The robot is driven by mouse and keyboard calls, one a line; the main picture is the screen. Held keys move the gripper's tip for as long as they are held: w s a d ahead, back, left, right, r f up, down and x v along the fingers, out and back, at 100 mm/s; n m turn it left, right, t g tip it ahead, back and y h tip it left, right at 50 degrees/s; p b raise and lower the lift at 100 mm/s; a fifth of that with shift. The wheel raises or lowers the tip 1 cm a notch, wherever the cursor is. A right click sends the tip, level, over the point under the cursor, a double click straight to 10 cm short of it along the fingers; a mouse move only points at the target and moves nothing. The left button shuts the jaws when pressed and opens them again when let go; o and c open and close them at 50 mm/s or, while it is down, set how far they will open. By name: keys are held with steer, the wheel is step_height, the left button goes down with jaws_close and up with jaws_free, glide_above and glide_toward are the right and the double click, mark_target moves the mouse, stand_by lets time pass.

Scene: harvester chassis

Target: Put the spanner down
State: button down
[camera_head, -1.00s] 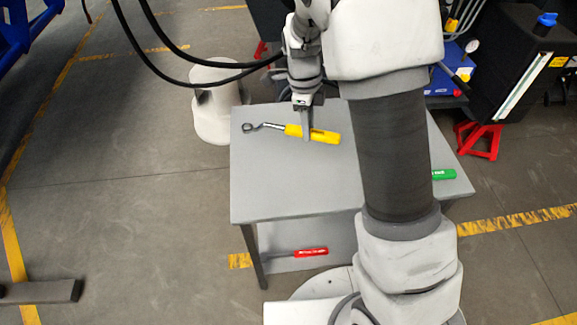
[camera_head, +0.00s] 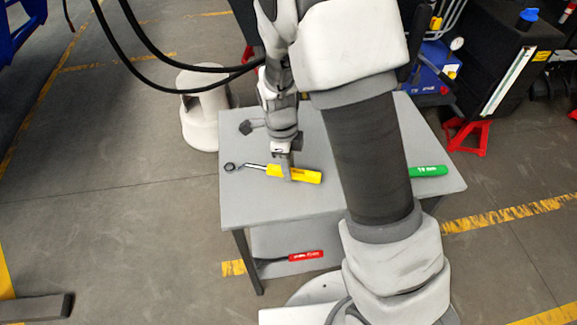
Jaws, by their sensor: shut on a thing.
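The spanner (camera_head: 305,176) has a yellow handle, a metal shank and a dark ring end at the left. My gripper (camera_head: 289,176) is shut on the yellow handle, with the fingers pointing down. The spanner is over the left part of the grey table top (camera_head: 260,203), lying roughly level. A dark shadow shows on the table behind the ring end, apart from it, so the spanner looks raised above the surface. The far finger is hidden behind the handle.
A green-handled tool (camera_head: 428,171) lies on the table's right side, partly behind my arm. A red-handled tool (camera_head: 304,256) lies on the lower shelf. A white stool (camera_head: 200,130) stands left of the table. The front left of the table top is clear.

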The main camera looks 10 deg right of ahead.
steer(key=shift+f, duration=0.1)
steer(key=c, duration=0.6)
jaws_free()
step_height(320, 180, up, 12)
steer(key=a+p, duration=0.1)
steer(key=p, duration=0.1)
steer(key=s+d+r+n+t, duration=0.3)
steer(key=s+r+n, duration=0.5)
steer(key=n, duration=0.3)
steer(key=s+d+r+n+t+y, duration=0.1)
steer(key=s+d+r+n+t, duration=0.2)
steer(key=s+d+r+n, duration=0.3)
steer(key=s+r+n, duration=0.3)
steer(key=n, duration=0.1)
steer(key=shift+n, duration=0.4)
